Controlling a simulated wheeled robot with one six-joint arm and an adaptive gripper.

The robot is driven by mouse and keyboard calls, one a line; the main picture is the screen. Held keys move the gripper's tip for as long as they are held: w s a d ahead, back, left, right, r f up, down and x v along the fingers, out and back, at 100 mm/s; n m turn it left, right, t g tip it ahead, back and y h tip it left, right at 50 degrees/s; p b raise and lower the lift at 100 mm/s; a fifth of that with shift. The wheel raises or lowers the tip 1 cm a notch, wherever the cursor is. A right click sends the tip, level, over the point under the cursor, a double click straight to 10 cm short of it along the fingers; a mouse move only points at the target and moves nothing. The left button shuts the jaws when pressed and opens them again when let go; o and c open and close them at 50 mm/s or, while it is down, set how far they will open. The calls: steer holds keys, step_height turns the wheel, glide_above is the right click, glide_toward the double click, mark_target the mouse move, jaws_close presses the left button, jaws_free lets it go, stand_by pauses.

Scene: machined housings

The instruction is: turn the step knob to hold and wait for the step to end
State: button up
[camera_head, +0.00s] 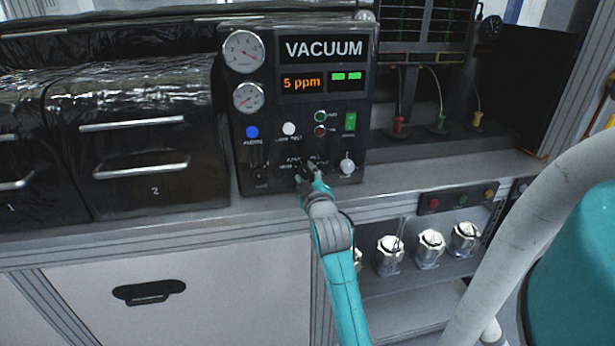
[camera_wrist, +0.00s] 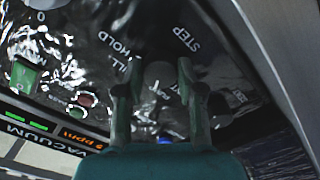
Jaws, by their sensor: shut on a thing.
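The step knob (camera_wrist: 159,73) shows in the wrist view as a grey round shape between my two fingers, with STEP, HOLD and a partly covered FILL lettered around it. My gripper (camera_wrist: 156,88) is shut on it. In the head view my gripper (camera_head: 308,174) reaches the lower middle of the black VACUUM panel (camera_head: 270,110) and covers the knob. Which label the knob points to cannot be told. The panel's display (camera_head: 302,83) reads "5 ppm" in orange, beside a screen with two green bars (camera_head: 346,76).
Two gauges (camera_head: 243,52) are at the panel's left. A green switch (camera_head: 350,121), a blue button (camera_head: 252,132) and a white knob (camera_head: 347,166) are near my gripper. Black-wrapped drawers (camera_head: 150,140) stand left. Several silver valve knobs (camera_head: 430,243) sit below the bench at right.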

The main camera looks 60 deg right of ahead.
steer(key=shift+m, duration=0.3)
steer(key=m, duration=1.7)
steer(key=shift+w, duration=0.1)
steer(key=shift+m, duration=0.3)
stand_by(0.4)
steer(key=o, duration=1.1)
steer(key=shift+o, duration=0.2)
